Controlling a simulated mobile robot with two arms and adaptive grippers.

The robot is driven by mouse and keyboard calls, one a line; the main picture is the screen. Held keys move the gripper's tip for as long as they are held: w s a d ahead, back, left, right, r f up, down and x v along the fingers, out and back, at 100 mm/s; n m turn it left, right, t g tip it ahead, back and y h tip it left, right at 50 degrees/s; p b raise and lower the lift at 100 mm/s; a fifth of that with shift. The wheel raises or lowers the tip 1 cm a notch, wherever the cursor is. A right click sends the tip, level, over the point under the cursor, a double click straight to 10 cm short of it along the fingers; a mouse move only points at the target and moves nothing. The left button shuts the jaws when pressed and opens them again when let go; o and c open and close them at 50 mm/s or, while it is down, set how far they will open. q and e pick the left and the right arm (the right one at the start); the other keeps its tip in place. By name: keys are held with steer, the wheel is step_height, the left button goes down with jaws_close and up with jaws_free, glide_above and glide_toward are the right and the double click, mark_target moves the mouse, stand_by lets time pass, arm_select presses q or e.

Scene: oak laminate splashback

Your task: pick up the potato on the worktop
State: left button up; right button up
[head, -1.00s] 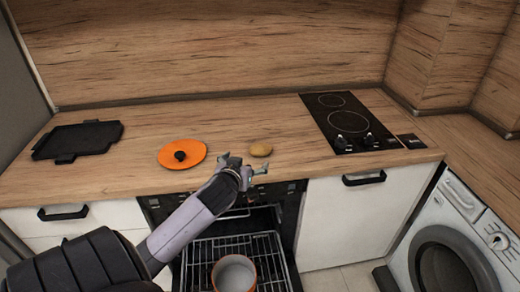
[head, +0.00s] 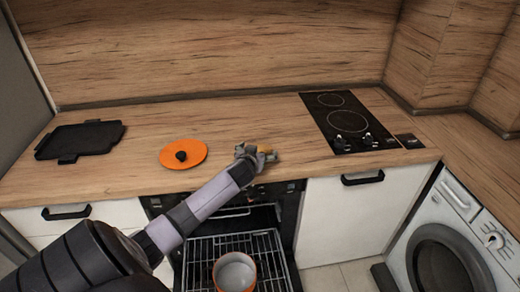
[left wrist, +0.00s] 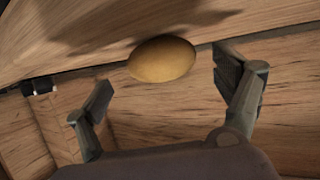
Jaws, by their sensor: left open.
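The potato (left wrist: 162,58) is a smooth yellow-brown oval. In the left wrist view it lies on the wooden worktop (left wrist: 60,30), just beyond the fingertips and roughly between their lines. My left gripper (left wrist: 166,82) is open and empty, one finger to each side, with a gap to the potato. In the head view my left gripper (head: 260,154) is over the front part of the worktop (head: 235,120), and it hides most or all of the potato. My right gripper is in neither view.
An orange lid (head: 196,148) with a black knob lies just left of my gripper. A black tray (head: 80,138) is at far left, a black hob (head: 335,103) at right. Below, an open oven's rack (head: 200,262) holds a pot (head: 235,270). The worktop behind the gripper is clear.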

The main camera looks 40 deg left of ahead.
arm_select(q)
steer(key=shift+x, duration=1.3)
steer(key=shift+c, duration=0.2)
steer(key=c, duration=1.2)
steer(key=shift+c, duration=0.3)
steer(key=shift+r, duration=0.15)
